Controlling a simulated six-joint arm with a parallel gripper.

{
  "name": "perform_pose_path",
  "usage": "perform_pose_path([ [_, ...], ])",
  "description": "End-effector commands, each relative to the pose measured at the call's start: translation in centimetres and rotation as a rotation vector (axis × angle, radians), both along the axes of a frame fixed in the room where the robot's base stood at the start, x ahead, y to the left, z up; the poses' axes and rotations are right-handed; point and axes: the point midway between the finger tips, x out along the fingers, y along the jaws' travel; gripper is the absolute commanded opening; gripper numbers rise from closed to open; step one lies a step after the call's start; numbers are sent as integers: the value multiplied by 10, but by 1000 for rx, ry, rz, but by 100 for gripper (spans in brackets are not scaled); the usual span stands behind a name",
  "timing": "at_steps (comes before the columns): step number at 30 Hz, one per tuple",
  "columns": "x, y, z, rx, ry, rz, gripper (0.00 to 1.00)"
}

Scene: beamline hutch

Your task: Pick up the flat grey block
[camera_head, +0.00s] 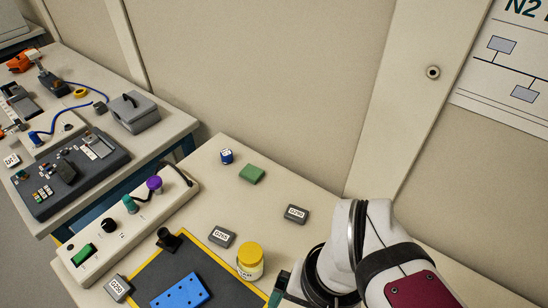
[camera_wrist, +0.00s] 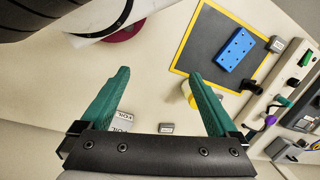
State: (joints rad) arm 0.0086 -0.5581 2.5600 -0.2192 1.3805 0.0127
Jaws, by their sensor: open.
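Several flat grey blocks with white labels lie on the near bench; I cannot tell which one is meant. In the head view one lies left of the yellow-lidded jar (camera_head: 222,238), one lies farther back to the right (camera_head: 297,214), and one is at the lower left (camera_head: 117,288). In the wrist view one grey block (camera_wrist: 122,123) is close to the left finger, partly hidden by my gripper's body, and another (camera_wrist: 166,128) lies between the fingers. In the head view only a bit of a finger shows.
A yellow-lidded jar (camera_head: 250,262) stands near my gripper, partly behind the right finger in the wrist view. A blue holed block (camera_head: 181,293) lies on a yellow-edged black mat (camera_head: 150,275). A green block (camera_head: 252,174) and a small blue-and-white item (camera_head: 226,156) sit farther back.

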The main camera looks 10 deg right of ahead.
Motion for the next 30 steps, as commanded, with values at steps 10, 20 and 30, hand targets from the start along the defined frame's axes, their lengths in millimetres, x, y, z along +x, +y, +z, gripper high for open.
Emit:
perform_pose_path([
  [10,39,6,12,-24,14,-5,100],
  [20,239,124,-36,-147,0,-74,100],
  [30,262,152,-111,-163,-9,-93,100],
])
